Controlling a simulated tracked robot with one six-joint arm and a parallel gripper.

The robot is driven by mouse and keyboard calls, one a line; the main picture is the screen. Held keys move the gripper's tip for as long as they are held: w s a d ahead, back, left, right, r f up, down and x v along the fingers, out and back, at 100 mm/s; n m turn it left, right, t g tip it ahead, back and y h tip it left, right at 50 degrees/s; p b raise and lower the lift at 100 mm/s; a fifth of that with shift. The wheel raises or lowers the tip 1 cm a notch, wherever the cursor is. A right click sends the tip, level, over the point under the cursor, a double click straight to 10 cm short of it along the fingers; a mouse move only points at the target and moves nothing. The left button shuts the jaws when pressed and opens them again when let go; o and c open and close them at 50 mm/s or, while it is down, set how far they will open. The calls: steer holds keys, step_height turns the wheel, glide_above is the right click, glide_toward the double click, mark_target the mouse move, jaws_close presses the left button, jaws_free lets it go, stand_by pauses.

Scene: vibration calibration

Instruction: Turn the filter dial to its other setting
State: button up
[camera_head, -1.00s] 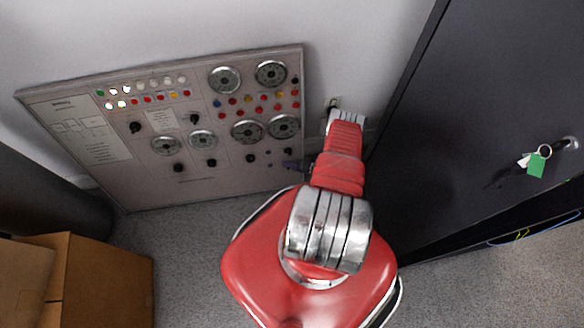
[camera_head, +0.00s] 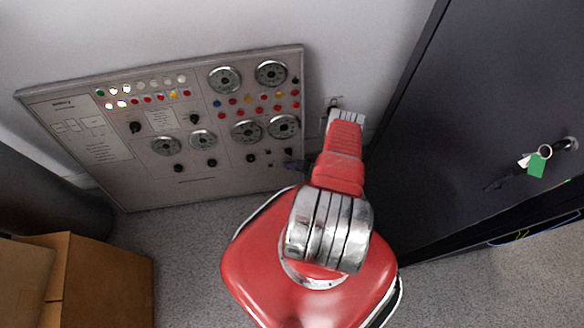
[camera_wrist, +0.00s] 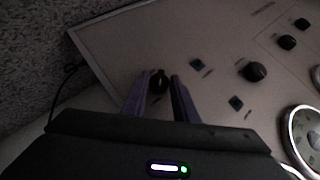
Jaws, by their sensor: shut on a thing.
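The control panel (camera_head: 215,175) leans at the wall, left of my arm. A small black dial (camera_wrist: 158,82) near the panel's edge stands between the two purple fingers of my gripper (camera_wrist: 160,88) in the wrist view. My gripper is shut on this dial. The dial's label and pointer are too dark to read.
Another black knob (camera_wrist: 255,70) and two small square parts, one a dark square (camera_wrist: 236,102), sit near the held dial. Round gauges (camera_head: 247,132) are above. A dark cabinet (camera_head: 480,110) with keys stands right. Cardboard boxes (camera_head: 100,280) stand lower left.

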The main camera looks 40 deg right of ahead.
steer(key=shift+w+r+n+g, duration=0.1)
steer(key=shift+n+g, duration=0.2)
steer(key=shift+w+a+r+n+g+h, duration=0.1)
steer(key=shift+w+a+n+g+h, duration=0.05)
steer(key=shift+n+g+h, duration=0.4)
steer(key=shift+w+a+r+n+g+h, duration=0.1)
steer(key=shift+n+g+h, duration=0.25)
steer(key=shift+g+h, duration=0.3)
steer(key=shift+w+a+n+g+h, duration=0.15)
steer(key=shift+n+g+h, duration=0.35)
steer(key=shift+h, duration=0.2)
steer(key=shift+w+a+n+g+h, duration=0.15)
steer(key=shift+n+g+h, duration=0.3)
steer(key=shift+h, duration=0.25)
steer(key=shift+w+a+n+g+h, duration=0.2)
steer(key=shift+n+g+h, duration=0.35)
steer(key=shift+h, duration=0.25)
steer(key=shift+w+a+n+g+h, duration=0.1)
steer(key=shift+a+n+g+h, duration=0.1)
steer(key=shift+n+g+h, duration=0.45)
steer(key=shift+w+a+f+n+g+h, duration=0.15)
steer(key=shift+n+h, duration=0.25)
steer(key=shift+h, duration=0.5)
steer(key=shift+a+f+n+g+h, duration=0.15)
steer(key=shift+n+h, duration=0.2)
steer(key=shift+h, duration=0.5)
steer(key=o, duration=1.1)
steer(key=shift+s+d, duration=0.15)
steer(key=shift+s, duration=0.05)
steer(key=shift+c, duration=0.2)
